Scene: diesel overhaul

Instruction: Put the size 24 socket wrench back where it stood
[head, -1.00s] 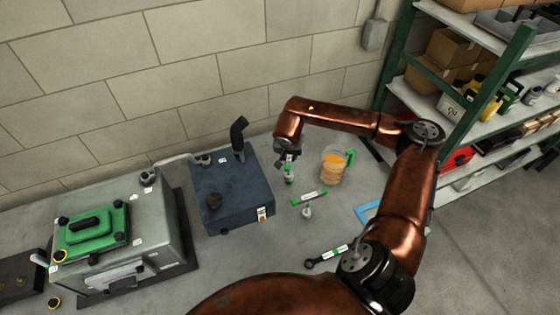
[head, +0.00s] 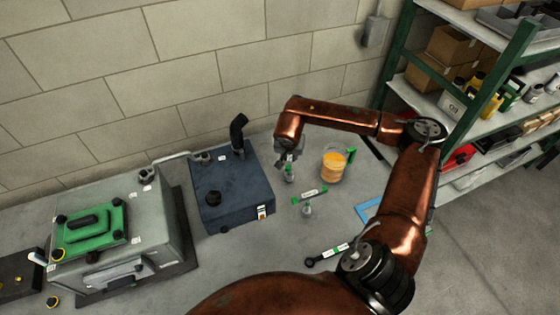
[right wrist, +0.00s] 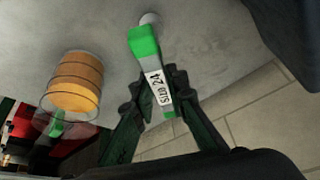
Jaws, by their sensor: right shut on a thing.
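The size 24 socket wrench (right wrist: 151,72) has a green end, a white "Size 24" label and a round grey socket end. In the right wrist view it lies between the fingers of my right gripper (right wrist: 155,98), which is shut on it. In the head view the wrench (head: 290,173) hangs below my right gripper (head: 288,155), just right of the dark blue box. Its lower end is close to the grey top; I cannot tell if it touches. My left gripper is not in view.
A clear jug (head: 334,166) of orange liquid stands right of the held wrench. Another green-and-white tool (head: 309,194) is in front of it. The dark blue box (head: 232,190) is close on the left. A spanner (head: 328,254) and a blue frame (head: 367,213) lie nearer.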

